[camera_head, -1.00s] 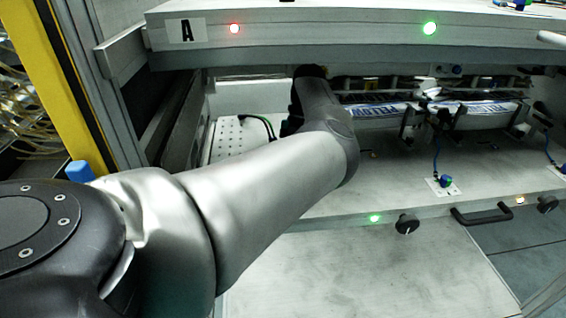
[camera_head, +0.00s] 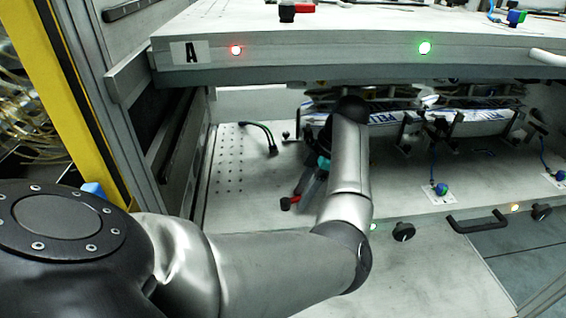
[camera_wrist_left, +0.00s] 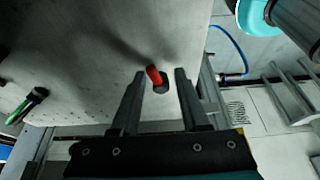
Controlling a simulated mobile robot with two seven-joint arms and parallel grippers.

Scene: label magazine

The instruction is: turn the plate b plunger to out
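The lower plate (camera_head: 290,175), below the slab labelled A, carries a plunger with a red handle (camera_head: 288,203) and dark base near its front edge. In the left wrist view the red handle (camera_wrist_left: 153,75) leans over its dark round base (camera_wrist_left: 161,86). My left gripper (camera_head: 305,190) is over the lower plate, just beside the red handle. In the wrist view the left gripper (camera_wrist_left: 160,76) is open, with one finger on each side of the plunger and visible gaps. Contact cannot be told. My right gripper is not in view.
The slab labelled A (camera_head: 330,55) overhangs the lower plate and bears another red-and-black plunger (camera_head: 296,11). Printed label stacks (camera_head: 460,117) stand at the back right. A blue-green knob (camera_head: 440,189), a black knob (camera_head: 403,232) and a black handle (camera_head: 478,221) lie right of my arm.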

